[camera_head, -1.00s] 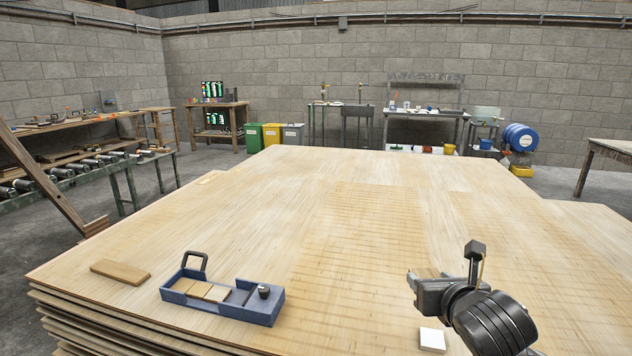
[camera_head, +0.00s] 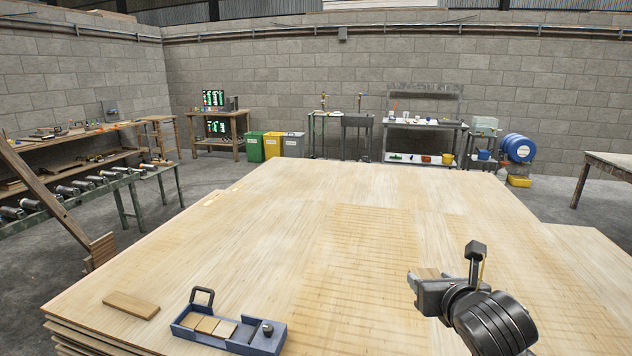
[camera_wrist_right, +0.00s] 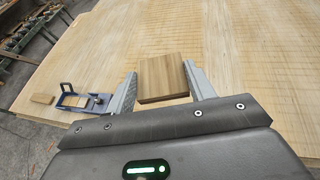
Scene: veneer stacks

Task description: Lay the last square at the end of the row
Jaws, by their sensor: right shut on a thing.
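A blue tray (camera_head: 262,345) lies on the veneer stack at the lower left of the head view, with a handle loop at its far left. Three light wood squares (camera_head: 207,325) lie in a row inside it, and a dark bare gap follows on their right, before a dark knob (camera_head: 267,328). My right gripper (camera_head: 428,277) is well to the right of the tray, above the stack. In the wrist view it is shut on a brown wood square (camera_wrist_right: 163,78), held between both fingers. The tray also shows there at left (camera_wrist_right: 72,109). My left gripper is not in view.
A loose wood strip (camera_head: 131,305) lies left of the tray. The large veneer stack (camera_head: 300,220) is otherwise mostly clear. A roller conveyor (camera_head: 95,190) and leaning boards stand at the left; bins (camera_head: 272,146) and benches line the back wall.

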